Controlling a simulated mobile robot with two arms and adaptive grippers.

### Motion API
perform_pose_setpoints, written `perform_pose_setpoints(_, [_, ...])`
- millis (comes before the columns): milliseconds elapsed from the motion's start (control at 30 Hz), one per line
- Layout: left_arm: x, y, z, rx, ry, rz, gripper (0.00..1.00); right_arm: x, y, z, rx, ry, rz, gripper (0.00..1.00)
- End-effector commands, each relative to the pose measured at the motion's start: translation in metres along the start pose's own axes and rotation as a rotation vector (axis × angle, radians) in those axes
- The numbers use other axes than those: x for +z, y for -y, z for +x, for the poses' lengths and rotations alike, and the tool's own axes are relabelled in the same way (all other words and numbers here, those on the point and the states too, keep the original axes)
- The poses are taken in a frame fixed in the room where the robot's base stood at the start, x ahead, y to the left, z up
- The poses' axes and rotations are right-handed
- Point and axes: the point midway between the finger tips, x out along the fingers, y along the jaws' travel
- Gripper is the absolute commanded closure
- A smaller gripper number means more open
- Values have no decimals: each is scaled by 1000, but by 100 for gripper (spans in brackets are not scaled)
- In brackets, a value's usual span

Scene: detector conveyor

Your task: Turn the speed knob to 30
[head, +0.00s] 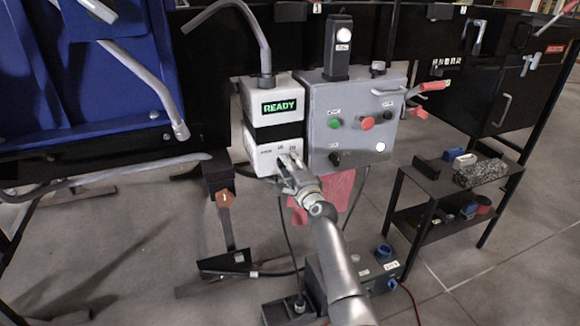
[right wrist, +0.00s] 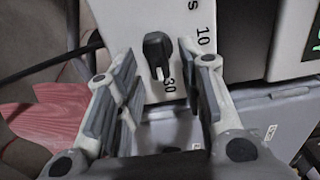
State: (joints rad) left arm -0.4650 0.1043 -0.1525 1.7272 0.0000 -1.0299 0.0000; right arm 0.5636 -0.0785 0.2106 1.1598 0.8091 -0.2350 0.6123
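The black speed knob (right wrist: 157,50) sits on a white panel in the right wrist view. Its white pointer mark faces down the picture, close to the printed 30; a printed 10 is further round. In the head view this panel is the lower white box (head: 262,158), where the gripper hides the knob. My right gripper (head: 288,162) is at the front of this box. Its fingers are open, one on each side of the knob, with gaps visible on both sides in the right wrist view. My left gripper is not in view.
Above is a green READY display (head: 279,107). To the right is a grey control box (head: 352,108) with green and red buttons. A reddish cloth or sheet (head: 335,190) hangs below. A small shelf (head: 455,182) stands at right.

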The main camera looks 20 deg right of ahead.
Motion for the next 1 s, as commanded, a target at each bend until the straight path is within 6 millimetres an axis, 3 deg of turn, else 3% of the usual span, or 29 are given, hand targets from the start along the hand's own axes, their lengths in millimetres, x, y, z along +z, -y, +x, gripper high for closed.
perform_pose_setpoints(367, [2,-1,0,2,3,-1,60,1,0,-9,-1,2,-1,64])
perform_pose_setpoints(800, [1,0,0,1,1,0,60,0,-1,-61,0,-1,0,64])
perform_pose_setpoints(1000, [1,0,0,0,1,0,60,0,0,-73,0,0,0,64])
